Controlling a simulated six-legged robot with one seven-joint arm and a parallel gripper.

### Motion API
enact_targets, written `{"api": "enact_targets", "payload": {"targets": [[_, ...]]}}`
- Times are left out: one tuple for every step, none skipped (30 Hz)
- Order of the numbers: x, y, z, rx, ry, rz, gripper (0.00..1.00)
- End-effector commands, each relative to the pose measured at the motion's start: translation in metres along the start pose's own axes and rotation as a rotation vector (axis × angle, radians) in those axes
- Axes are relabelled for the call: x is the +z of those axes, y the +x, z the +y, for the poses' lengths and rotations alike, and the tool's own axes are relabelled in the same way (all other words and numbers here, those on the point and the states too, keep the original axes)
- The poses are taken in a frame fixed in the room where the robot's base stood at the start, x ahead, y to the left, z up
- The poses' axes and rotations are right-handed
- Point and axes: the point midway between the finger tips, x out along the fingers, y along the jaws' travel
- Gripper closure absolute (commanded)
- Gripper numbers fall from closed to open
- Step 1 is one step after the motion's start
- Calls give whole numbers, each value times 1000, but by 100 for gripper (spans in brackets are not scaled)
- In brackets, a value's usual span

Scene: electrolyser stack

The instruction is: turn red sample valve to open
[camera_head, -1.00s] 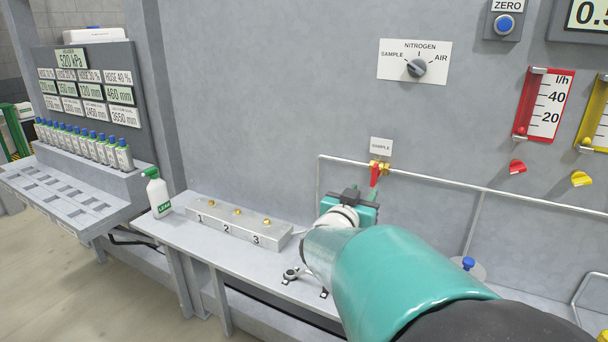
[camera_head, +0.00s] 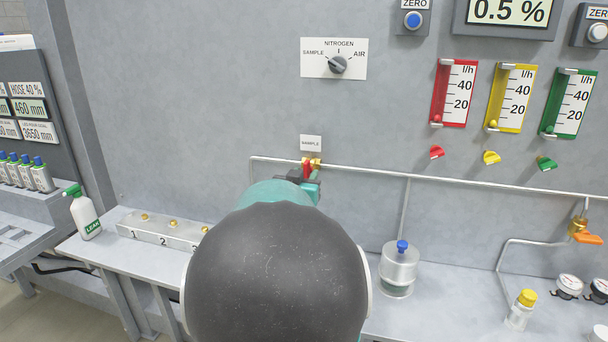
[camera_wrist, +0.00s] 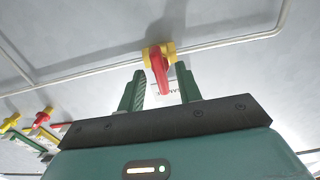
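The red sample valve shows in the head view as a red handle (camera_head: 307,168) on a brass body (camera_head: 316,162), on the thin pipe under the SAMPLE label (camera_head: 311,143). In the wrist view the red handle (camera_wrist: 160,75) points from the brass body (camera_wrist: 151,52) towards my gripper (camera_wrist: 160,80). The green fingers are open, one on each side of the handle's end, with gaps visible on both sides. In the head view my gripper (camera_head: 305,182) is right below the valve, largely hidden by my arm.
The thin pipe (camera_head: 450,181) runs along the wall. Below are a jar with a blue knob (camera_head: 398,270), a block with numbered fittings (camera_head: 165,230) and a spray bottle (camera_head: 85,215). An orange-handled valve (camera_head: 588,238) is at right. The selector knob (camera_head: 337,65) points to SAMPLE.

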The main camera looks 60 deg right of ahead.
Motion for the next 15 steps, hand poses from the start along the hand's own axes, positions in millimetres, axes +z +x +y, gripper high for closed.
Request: {"api": "enact_targets", "payload": {"targets": [[0,0,0,0,0,0,67],[0,0,0,0,0,0,73],[0,0,0,0,0,0,81],[0,0,0,0,0,0,87],[0,0,0,0,0,0,93],[0,0,0,0,0,0,100],[0,0,0,0,0,0,100],[0,0,0,0,0,0,100],[0,0,0,0,0,0,100],[0,0,0,0,-1,0,100],[0,0,0,0,-6,0,100],[0,0,0,0,-23,0,100],[0,0,0,0,-42,0,100],[0,0,0,0,-70,0,100],[0,0,0,1,-114,0,100]]}}
